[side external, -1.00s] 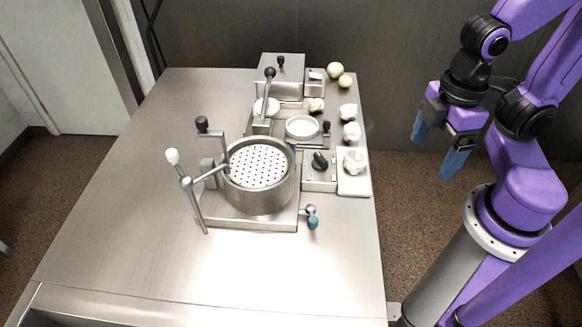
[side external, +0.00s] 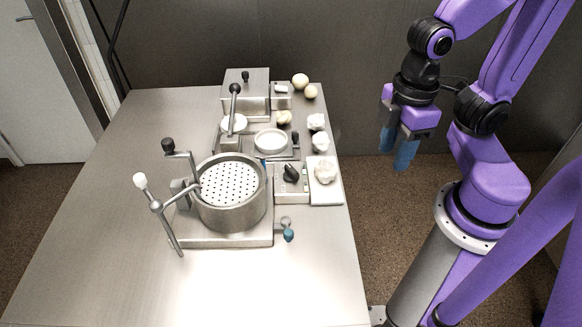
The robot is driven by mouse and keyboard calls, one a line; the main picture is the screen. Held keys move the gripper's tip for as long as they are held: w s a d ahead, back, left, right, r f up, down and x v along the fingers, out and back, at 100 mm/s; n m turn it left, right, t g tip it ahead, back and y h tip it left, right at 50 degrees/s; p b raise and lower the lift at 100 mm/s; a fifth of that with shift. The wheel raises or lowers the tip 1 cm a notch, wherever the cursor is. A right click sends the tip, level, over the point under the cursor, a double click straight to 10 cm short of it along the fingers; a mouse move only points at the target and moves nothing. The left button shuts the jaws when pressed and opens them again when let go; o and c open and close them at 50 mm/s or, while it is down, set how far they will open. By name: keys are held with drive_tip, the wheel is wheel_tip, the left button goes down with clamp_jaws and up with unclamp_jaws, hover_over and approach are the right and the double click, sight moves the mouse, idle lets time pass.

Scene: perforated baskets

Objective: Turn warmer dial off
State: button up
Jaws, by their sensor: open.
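A black dial (side external: 291,172) stands on top of a small metal control box (side external: 287,194), just right of a round metal pot (side external: 232,216) with a perforated basket plate (side external: 229,184). The dial's pointer looks tilted, but its exact setting is too small to read. I cannot tell from labels which unit is the warmer. My gripper (side external: 396,150) has blue fingers and hangs over the floor, off the table's right edge. It is open, empty and well apart from the dial.
A lever press (side external: 234,105), a white dish (side external: 270,140) and a metal box (side external: 245,88) stand behind the pot. Pale dough-like lumps (side external: 325,170) line the right edge. The table's left and front (side external: 100,230) are clear.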

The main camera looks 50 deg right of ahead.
drive_tip(key=w+a+r+m, duration=0.3)
drive_tip(key=w+a+m, duration=0.2)
drive_tip(key=w+m, duration=0.4)
drive_tip(key=m, duration=0.6)
approach(291, 169)
wheel_tip(291, 169, down, 9)
drive_tip(key=shift+w+a+r, duration=0.1)
drive_tip(key=shift+r, duration=0.1)
clamp_jaws()
